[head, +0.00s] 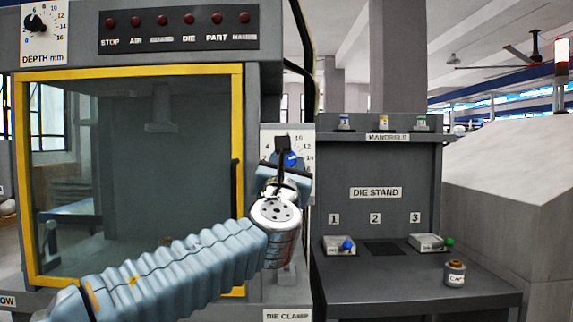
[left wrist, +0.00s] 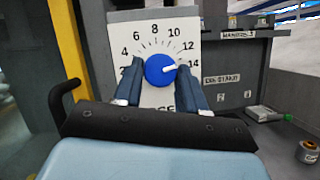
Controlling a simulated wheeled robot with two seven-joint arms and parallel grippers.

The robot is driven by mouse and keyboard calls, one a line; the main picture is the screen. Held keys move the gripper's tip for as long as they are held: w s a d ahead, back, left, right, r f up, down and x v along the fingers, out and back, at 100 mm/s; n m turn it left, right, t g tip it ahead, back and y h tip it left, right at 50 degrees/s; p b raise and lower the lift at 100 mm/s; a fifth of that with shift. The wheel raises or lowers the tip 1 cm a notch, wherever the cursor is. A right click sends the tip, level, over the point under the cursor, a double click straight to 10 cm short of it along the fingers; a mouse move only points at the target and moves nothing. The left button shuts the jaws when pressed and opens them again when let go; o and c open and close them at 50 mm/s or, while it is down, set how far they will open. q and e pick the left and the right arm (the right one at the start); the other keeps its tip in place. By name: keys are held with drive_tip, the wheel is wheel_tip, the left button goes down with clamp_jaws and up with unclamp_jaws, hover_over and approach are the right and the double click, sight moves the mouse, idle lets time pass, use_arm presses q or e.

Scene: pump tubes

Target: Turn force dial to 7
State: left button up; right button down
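The force dial is a round blue knob (left wrist: 160,70) with a white pointer, on a white scale plate (left wrist: 155,28) numbered in twos. Its pointer faces right and slightly up, near 14. The lower label is partly hidden by my gripper. In the head view, the blue knob (head: 291,160) shows beside my left gripper (head: 283,148), on the panel right of the yellow-framed door. In the left wrist view, the fingers of my left gripper (left wrist: 159,82) are apart, one on each side of the knob. I cannot tell whether they touch it. My right gripper is not in view.
A dark door handle (left wrist: 62,100) stands close left of my gripper. The depth dial (head: 36,22) is at the upper left. A die stand (head: 375,220) with blocks and a small canister (head: 455,273) is to the right.

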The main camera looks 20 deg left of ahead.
use_arm(q)
drive_tip(key=c, duration=0.5)
drive_tip(key=shift+c, duration=0.2)
